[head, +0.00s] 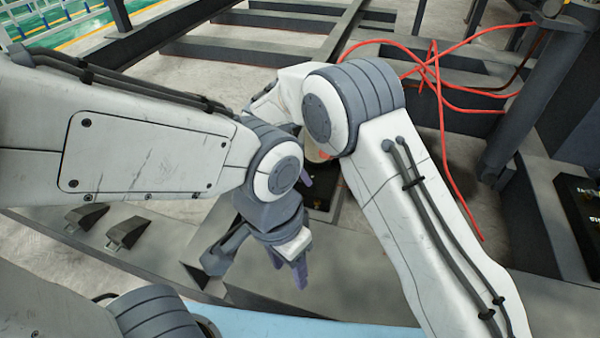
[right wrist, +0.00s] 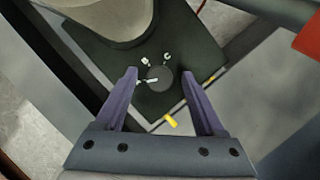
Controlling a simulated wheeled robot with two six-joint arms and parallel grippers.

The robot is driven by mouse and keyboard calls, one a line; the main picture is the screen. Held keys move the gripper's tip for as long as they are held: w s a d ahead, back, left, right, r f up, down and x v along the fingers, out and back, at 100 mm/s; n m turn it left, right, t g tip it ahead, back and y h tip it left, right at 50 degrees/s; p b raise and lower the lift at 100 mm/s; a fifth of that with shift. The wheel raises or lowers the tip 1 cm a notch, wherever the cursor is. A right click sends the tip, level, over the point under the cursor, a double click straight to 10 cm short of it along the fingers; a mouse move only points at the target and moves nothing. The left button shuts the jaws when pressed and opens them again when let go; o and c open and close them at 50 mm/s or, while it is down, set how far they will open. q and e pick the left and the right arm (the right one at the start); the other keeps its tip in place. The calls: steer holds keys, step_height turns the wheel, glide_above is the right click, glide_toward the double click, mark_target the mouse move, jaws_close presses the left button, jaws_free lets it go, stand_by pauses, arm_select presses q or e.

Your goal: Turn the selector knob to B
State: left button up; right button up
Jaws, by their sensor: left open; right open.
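The selector knob (right wrist: 159,78) is a small dark round knob on a black panel (right wrist: 190,50) in the right wrist view. A white pointer mark on it points left, toward a partly covered mark. A letter B (right wrist: 145,61) is at its upper left and a C (right wrist: 167,56) above it. My right gripper (right wrist: 158,74) is open, its purple fingertips on either side of the knob, apart from it. In the head view my right arm mostly hides the panel (head: 322,204) and the knob. My left gripper (head: 288,272) is open and empty, to the panel's lower left.
Red cables (head: 440,95) loop over dark steel beams (head: 270,20) at the back. Two dark wedge-shaped blocks (head: 127,232) sit on a grey beam at the left. A yellow piece (right wrist: 171,121) shows by the panel's near edge. A pale rounded shape covers the panel's far left part.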

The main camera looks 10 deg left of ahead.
steer(key=shift+c, duration=0.3)
jaws_close()
steer(key=shift+r+p, duration=0.2)
steer(key=shift+p, duration=0.4)
steer(key=m+p, duration=0.2)
steer(key=p, duration=0.2)
steer(key=m+g+h+p, duration=0.1)
steer(key=m+p, duration=0.1)
steer(key=p, duration=0.1)
steer(key=shift+r+g+p, duration=0.1)
steer(key=shift+g+p, duration=0.2)
steer(key=shift+p, duration=0.05)
steer(key=shift+w+a+m+p, duration=0.1)
steer(key=shift+m+p, duration=0.3)
steer(key=shift+m, duration=0.3)
steer(key=shift+f+m+g+p, duration=0.25)
steer(key=shift+m+g, duration=0.25)
steer(key=shift+m, duration=0.4)
steer(key=shift+w+f+m+g, duration=0.1)
steer(key=shift+m+g, duration=0.4)
steer(key=shift+m, duration=0.7)
steer(key=shift+m+g+y+b, duration=0.3)
steer(key=shift+m+b, duration=0.1)
steer(key=shift+m, duration=0.7)
